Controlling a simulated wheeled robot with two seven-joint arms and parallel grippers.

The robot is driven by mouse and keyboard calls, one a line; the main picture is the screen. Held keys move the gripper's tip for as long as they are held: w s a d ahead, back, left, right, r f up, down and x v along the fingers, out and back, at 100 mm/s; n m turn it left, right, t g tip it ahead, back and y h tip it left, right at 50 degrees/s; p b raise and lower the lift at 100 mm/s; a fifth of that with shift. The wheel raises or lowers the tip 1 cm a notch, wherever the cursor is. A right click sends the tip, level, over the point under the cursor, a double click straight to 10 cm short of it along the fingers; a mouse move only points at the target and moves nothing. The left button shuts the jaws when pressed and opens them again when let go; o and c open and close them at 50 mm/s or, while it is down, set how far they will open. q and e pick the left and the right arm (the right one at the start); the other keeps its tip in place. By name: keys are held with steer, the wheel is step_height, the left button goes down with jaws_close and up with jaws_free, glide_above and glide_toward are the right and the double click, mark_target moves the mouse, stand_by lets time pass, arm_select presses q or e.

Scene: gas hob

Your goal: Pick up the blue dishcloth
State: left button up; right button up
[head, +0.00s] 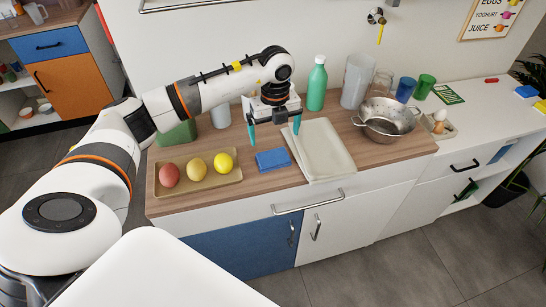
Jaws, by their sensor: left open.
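The blue dishcloth (273,160) lies flat and folded on the wooden counter (285,180), near its front edge. My left gripper (274,131) points down above and slightly behind the cloth in the picture. Its two teal fingertips are spread apart with nothing between them. They look clear of the cloth, though the exact height is hard to tell. My right gripper is not in view.
A tray (205,188) with three round fruits lies left of the cloth. A pale flat tray-like piece (322,150) lies close on its right. A green bottle (316,84), a clear container (356,80) and a metal colander (386,119) stand further right.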

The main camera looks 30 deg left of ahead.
mark_target(273, 156)
arm_select(q)
step_height(273, 156, down, 4)
steer(key=shift+r+p, duration=0.2)
steer(key=shift+p, duration=0.15)
steer(key=shift+a+f+p, duration=0.1)
steer(key=shift+f+p, duration=0.25)
steer(key=shift+f, duration=0.2)
steer(key=f, duration=0.1)
steer(key=f+p, duration=0.1)
steer(key=f, duration=0.1)
steer(key=shift+a+f, duration=0.2)
steer(key=shift+f, duration=0.5)
steer(key=shift+c, duration=0.3)
steer(key=c, duration=0.7)
steer(key=shift+r+b, duration=1.05)
steer(key=shift+r, duration=4)
steer(key=shift+c, duration=0.2)
